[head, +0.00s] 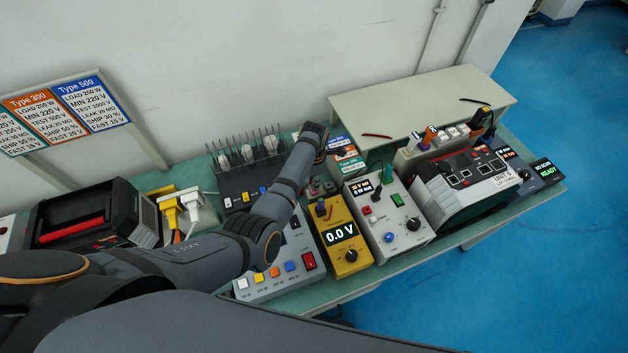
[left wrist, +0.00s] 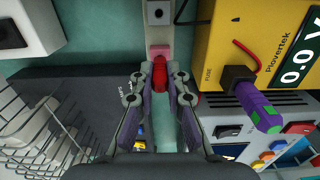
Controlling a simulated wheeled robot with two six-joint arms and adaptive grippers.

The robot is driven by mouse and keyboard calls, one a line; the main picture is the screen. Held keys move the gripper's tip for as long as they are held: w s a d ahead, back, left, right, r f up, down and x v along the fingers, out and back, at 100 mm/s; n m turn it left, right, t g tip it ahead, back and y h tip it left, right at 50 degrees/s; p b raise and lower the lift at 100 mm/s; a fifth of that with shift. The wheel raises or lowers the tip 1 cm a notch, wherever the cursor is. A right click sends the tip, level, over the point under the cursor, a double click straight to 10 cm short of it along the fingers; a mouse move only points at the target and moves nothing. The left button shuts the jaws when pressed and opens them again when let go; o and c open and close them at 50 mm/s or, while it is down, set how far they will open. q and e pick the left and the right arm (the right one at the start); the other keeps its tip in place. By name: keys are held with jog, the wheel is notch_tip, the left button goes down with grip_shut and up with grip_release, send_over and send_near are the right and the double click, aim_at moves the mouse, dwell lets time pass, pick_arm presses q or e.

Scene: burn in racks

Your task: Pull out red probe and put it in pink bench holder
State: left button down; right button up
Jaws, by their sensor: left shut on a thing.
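My left gripper (left wrist: 160,84) is shut on the red probe (left wrist: 160,73) in the left wrist view. The red probe shows between the two fingertips. A pink block, the pink bench holder (left wrist: 160,51), lies right beyond the probe's far end; I cannot tell if the probe sits in it or only lies in line with it. In the head view my left arm reaches over the bench, its wrist above the middle; the fingertips and the held probe are hidden or too small there. My right gripper is not in view.
A yellow meter (head: 342,234) reading 0.0 V stands to the right, a purple-handled probe (left wrist: 261,113) plugged in. A wire rack (head: 245,153) is left of my wrist. A raised shelf (head: 430,105) stands behind.

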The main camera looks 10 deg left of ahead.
pick_arm(q)
jog(key=shift+f, duration=0.35)
jog(key=c, duration=1.3)
grip_release()
notch_tip(320, 180, up, 12)
jog(key=shift+r, duration=0.1)
